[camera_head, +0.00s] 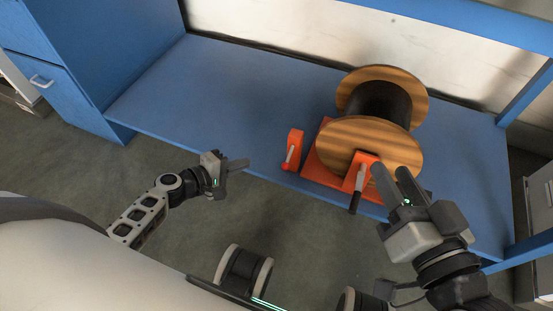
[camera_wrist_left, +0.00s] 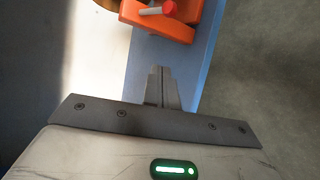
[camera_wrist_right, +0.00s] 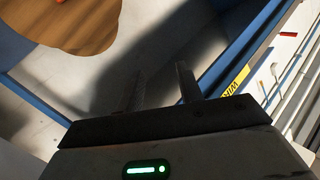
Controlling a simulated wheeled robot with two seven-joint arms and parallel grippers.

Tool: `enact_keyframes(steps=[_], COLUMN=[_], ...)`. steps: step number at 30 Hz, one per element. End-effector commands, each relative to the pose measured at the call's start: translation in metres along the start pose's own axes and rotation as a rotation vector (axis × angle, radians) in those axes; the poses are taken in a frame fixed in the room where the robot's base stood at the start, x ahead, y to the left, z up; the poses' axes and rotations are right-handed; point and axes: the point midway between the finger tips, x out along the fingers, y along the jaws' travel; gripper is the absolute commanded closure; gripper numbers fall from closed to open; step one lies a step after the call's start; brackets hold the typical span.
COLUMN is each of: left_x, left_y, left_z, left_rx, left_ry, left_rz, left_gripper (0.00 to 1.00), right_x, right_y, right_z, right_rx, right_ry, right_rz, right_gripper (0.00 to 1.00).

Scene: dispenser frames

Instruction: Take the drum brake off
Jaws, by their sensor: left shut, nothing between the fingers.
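The drum (camera_head: 372,144) has striped wooden flanges and a black winding, and sits on an orange frame (camera_head: 318,165) on the blue bench. A lever with a black grip (camera_head: 355,202) hangs at the orange bracket (camera_head: 369,160) by the near flange. My left gripper (camera_head: 240,164) is shut and empty, left of that bracket. My right gripper (camera_head: 392,170) has its fingers apart with nothing seen between them, just right of the black-gripped lever in the picture. The near flange also shows in the right wrist view (camera_wrist_right: 80,28).
The blue bench top (camera_head: 215,90) is clear left of the drum. A blue cabinet (camera_head: 75,55) stands at the left, and blue posts and beams frame the right and top. The right wrist view shows a yellow label (camera_wrist_right: 235,82) on a blue beam.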

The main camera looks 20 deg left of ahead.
Motion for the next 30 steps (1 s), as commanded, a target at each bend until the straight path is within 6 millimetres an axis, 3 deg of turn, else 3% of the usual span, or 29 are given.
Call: enact_keyframes(steps=[7,14,17,21,30], left_x=[0.014,0.06,0.08,0.104,0.088], left_y=[-0.001,-0.002,-0.002,-0.002,0.001], left_z=[0.0,0.0,-0.001,-0.001,0.034], left_rx=[0.002,0.003,0.003,0.003,0.004], left_ry=[0.0,-0.001,0.0,0.0,-0.001], left_rz=[0.001,0.002,0.001,0.001,-0.002], left_gripper=[1.0,1.0,1.0,1.0,1.0], right_x=[0.001,0.001,0.003,0.008,0.002], right_y=[0.0,-0.002,-0.001,-0.004,-0.005], right_z=[0.001,0.002,-0.003,-0.029,-0.008], right_rx=[0.011,0.06,0.047,-0.088,0.051], right_ry=[0.008,0.04,0.077,0.202,0.063], right_rz=[-0.007,-0.038,-0.046,-0.079,-0.048], right_gripper=[0.64,0.64,0.64,0.64,0.64])
